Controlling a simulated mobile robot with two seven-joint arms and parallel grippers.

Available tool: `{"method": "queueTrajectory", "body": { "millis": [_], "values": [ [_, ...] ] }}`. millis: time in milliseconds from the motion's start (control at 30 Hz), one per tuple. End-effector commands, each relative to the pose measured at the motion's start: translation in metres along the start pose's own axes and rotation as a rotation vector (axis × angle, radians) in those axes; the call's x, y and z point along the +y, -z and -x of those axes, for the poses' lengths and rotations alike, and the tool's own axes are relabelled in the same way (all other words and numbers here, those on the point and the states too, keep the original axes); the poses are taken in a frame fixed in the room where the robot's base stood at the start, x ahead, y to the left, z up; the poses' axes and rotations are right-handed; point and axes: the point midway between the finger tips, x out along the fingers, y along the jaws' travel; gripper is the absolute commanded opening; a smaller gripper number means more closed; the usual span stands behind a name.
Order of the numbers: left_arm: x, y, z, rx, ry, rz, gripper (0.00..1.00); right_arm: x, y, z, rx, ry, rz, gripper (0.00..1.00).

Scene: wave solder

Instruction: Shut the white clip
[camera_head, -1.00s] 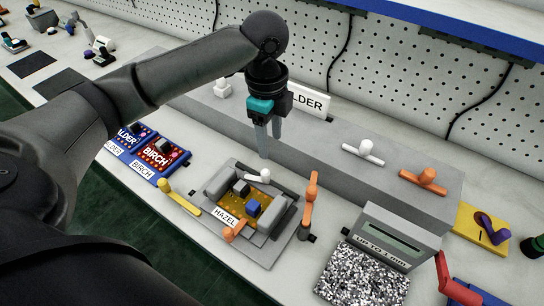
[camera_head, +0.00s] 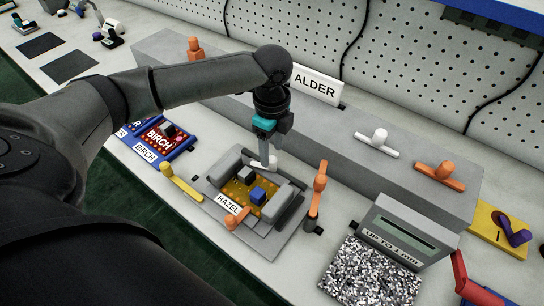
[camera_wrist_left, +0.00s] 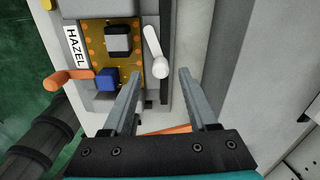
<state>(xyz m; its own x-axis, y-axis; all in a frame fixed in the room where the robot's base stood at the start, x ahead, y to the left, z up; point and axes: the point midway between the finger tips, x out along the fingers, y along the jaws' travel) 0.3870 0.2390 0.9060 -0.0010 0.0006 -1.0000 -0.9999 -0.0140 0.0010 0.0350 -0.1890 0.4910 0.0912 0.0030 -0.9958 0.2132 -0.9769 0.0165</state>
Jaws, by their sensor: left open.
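A white clip (camera_head: 257,164) sits at the back edge of the grey fixture labelled HAZEL (camera_head: 285,230). In the left wrist view the clip (camera_wrist_left: 154,52) is a white lever with a rounded knob, lying beside the amber board (camera_wrist_left: 128,75). My left gripper (camera_head: 270,158) is open and points down at the clip, partly covering it in the head view. In the left wrist view its fingertips (camera_wrist_left: 159,78) stand apart, with the lever's lower end between them in the picture; contact cannot be told. A second white clip (camera_head: 377,145) lies on the grey ledge. My right gripper is out of view.
Orange clips stand at the fixture's front (camera_head: 235,219) and right (camera_head: 318,188); a yellow one (camera_head: 180,184) is at its left. The long grey ledge (camera_head: 215,85) rises behind.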

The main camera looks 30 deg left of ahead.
Motion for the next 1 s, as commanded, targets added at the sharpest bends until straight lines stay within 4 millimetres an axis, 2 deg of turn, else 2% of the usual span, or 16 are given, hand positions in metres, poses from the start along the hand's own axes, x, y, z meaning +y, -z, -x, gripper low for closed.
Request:
{"method": "queueTrajectory", "body": {
  "millis": [33,200,500,1000],
  "values": [
    [0.000,0.000,-0.008,0.000,-0.001,0.000,0.59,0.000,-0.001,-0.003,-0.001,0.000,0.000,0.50],
    [0.000,0.000,-0.020,0.000,0.001,-0.001,0.59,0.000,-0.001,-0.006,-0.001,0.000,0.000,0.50],
    [0.000,0.000,-0.021,0.000,0.001,-0.001,0.59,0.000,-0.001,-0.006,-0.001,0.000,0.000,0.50],
    [0.000,0.000,-0.021,0.000,0.001,0.000,0.04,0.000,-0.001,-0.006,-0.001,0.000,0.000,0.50]
  ]
}}
